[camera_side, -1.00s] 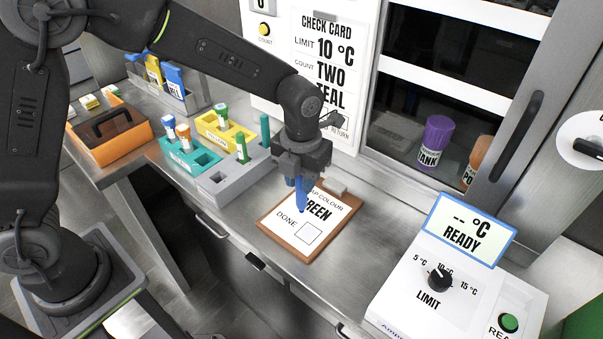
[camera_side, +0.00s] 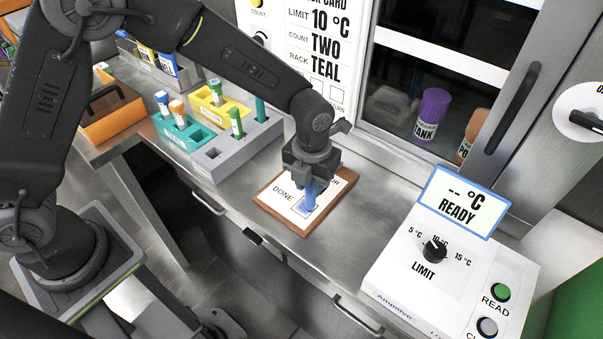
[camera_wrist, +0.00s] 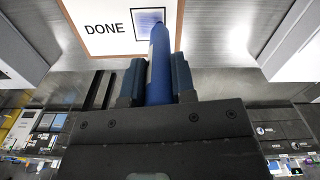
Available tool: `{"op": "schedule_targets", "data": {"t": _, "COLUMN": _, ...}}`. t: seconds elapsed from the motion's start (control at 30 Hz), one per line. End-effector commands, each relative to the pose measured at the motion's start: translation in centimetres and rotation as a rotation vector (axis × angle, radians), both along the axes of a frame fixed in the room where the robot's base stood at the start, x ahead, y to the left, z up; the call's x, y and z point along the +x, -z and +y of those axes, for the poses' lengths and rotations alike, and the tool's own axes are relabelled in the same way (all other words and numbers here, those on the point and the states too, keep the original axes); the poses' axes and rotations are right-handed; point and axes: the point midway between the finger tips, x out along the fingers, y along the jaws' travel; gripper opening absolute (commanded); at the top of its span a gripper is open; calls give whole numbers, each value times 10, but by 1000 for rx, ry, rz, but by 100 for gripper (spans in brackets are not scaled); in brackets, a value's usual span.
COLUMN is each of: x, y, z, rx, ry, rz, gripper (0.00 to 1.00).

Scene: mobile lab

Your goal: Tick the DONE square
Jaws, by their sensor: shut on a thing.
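My gripper (camera_side: 311,178) is shut on a blue pen (camera_wrist: 159,65), which points down at the clipboard. The clipboard (camera_side: 263,201) is brown with a white sheet (camera_side: 279,186) and lies on the steel counter. The sheet reads DONE beside a printed square (camera_wrist: 149,16). In the wrist view the pen tip overlaps the square, which looks shaded bluish inside; I cannot tell whether that is ink or shadow. I cannot tell whether the tip touches the paper.
A grey rack (camera_side: 238,157) with teal and yellow blocks and several capped tubes stands left of the clipboard. A white reader (camera_side: 450,262) showing READY stands at right. An orange box (camera_side: 112,118) sits at far left. The check card (camera_side: 312,50) hangs behind.

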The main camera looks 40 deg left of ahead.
Motion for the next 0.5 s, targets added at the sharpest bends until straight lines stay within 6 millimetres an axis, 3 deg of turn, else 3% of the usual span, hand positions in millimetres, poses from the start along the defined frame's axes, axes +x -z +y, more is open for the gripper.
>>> {"op": "schedule_targets", "data": {"t": 0.07, "x": -1, "y": 0, "z": -8, "rx": 0, "ry": 3, "rz": 0, "gripper": 0}}
{"op": "schedule_targets", "data": {"t": 0.5, "x": 0, "y": 0, "z": 36, "rx": 0, "ry": -3, "rz": 1, "gripper": 0}}
